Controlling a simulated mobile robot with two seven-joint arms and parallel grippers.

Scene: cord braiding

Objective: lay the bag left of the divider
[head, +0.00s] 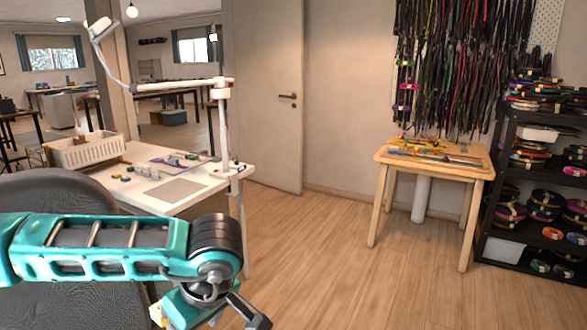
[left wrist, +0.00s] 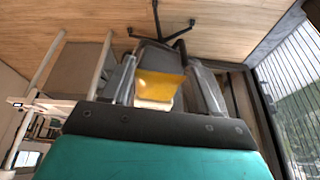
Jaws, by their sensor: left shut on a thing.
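My left gripper (left wrist: 162,80) is shut on a small bag (left wrist: 160,84), yellow with a pale lower part, between its two grey fingers in the left wrist view. In the head view my teal left arm reaches in from the left and bends down at the bottom edge. A small yellow patch (head: 156,313) shows beside the wrist there; I cannot tell if it is the bag. No divider can be made out in either view. My right gripper is not in view.
A white worktable (head: 125,187) with a white basket (head: 88,151), small parts and a lamp arm stands at the left. A wooden table (head: 433,163) with cords and a black shelf (head: 497,165) of spools stand at the right. The wooden floor (head: 325,250) between is clear.

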